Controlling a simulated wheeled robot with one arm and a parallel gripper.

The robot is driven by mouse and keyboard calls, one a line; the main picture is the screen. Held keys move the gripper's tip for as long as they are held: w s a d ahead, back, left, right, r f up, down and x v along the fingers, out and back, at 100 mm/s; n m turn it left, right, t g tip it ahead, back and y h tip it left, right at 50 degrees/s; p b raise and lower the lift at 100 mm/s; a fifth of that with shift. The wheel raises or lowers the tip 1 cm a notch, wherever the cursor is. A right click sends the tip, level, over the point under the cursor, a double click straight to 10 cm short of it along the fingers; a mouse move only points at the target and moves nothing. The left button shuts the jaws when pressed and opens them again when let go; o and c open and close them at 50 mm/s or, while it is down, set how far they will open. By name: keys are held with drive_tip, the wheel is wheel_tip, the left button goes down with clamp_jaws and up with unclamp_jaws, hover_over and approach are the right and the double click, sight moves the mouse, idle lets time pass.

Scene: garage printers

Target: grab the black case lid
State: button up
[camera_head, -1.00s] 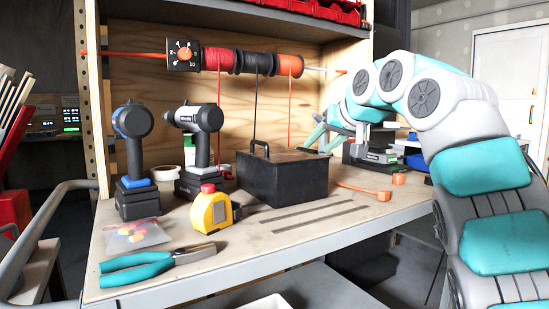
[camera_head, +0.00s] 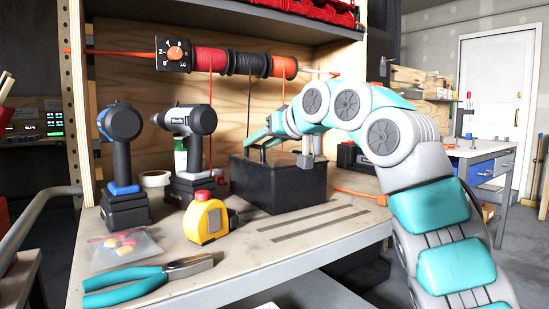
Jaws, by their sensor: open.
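The black case (camera_head: 285,188) stands on the workbench, right of the yellow tape measure. Its lid (camera_head: 245,158) is on top, closed, and partly hidden by my arm and gripper. The lid's handle is mostly hidden behind the gripper. My gripper (camera_head: 262,141) is open, just above the lid. I cannot tell whether its fingers touch the handle or stand around it.
Two upright drills (camera_head: 122,150) (camera_head: 187,140) stand left of the case. The tape measure (camera_head: 206,218), teal pliers (camera_head: 150,280) and a small clear bag (camera_head: 120,247) lie in front. Cable spools (camera_head: 245,63) hang above, with a black and red cables dangling behind the case.

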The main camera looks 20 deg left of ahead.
sight(253, 147)
drive_tip(key=x, duration=0.3)
drive_tip(key=shift+w+a+f+p, duration=0.15)
drive_tip(key=shift+a+f+p, duration=0.1)
drive_tip(key=shift+p, duration=0.15)
drive_tip(key=shift+c, duration=0.2)
clamp_jaws()
